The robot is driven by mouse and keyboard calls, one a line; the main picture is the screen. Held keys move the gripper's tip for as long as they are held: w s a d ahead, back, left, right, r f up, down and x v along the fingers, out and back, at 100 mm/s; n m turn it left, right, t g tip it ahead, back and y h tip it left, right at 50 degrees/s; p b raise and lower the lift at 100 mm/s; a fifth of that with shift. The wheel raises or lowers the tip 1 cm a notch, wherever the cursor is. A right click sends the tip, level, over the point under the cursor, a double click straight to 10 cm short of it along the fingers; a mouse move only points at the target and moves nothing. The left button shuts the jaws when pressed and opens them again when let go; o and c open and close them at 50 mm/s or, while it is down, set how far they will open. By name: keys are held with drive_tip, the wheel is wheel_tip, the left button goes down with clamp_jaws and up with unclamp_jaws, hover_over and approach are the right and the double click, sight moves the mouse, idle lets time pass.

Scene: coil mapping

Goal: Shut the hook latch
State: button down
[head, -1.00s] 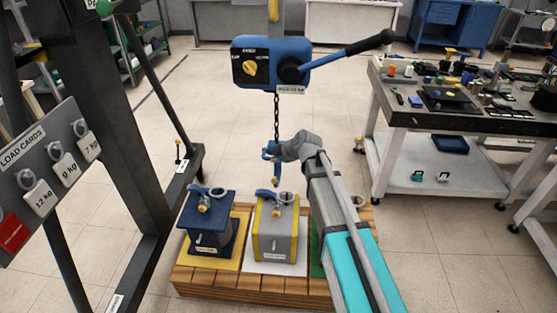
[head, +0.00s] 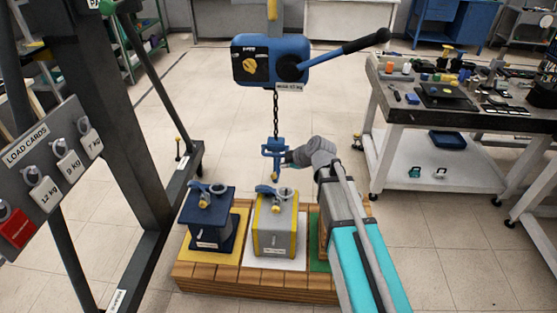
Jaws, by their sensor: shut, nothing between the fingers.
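The blue hook (head: 275,163) hangs at the end of the chain (head: 276,115), below the blue hoist body (head: 270,62). It hangs above the middle weight block. The latch on the hook is too small to make out, so I cannot tell whether it is open or shut. My gripper (head: 289,159) is shut and empty, just to the right of the hook. It is very close to the hook's right side; I cannot tell whether they touch. My arm reaches in from the lower right.
A dark blue block (head: 209,220) and a grey-yellow block (head: 275,228) stand on a wooden pallet (head: 230,282); a third is mostly behind my arm. A load card board (head: 52,165) stands left. A cluttered workbench (head: 440,112) stands right.

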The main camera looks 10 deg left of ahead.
drive_tip(key=shift+s+d+r, duration=0.2)
drive_tip(key=shift+s+d, duration=0.6)
drive_tip(key=shift+s, duration=0.15)
drive_tip(key=shift+d, duration=0.1)
drive_tip(key=s+d+f+m+g+h+p, duration=0.1)
drive_tip(key=s+d+m+g+h, duration=0.1)
drive_tip(key=s+d+m, duration=0.6)
drive_tip(key=s+d+f+m+g+h+p, duration=0.1)
drive_tip(key=s+d+m+g+h+p, duration=0.1)
drive_tip(key=s+d+m+h, duration=0.3)
drive_tip(key=s+d+m+g, duration=0.1)
drive_tip(key=s+d+m, duration=0.3)
drive_tip(key=d+m, duration=0.3)
drive_tip(key=shift+d+f, duration=0.25)
drive_tip(key=shift+d, duration=1.45)
drive_tip(key=shift+a, duration=0.1)
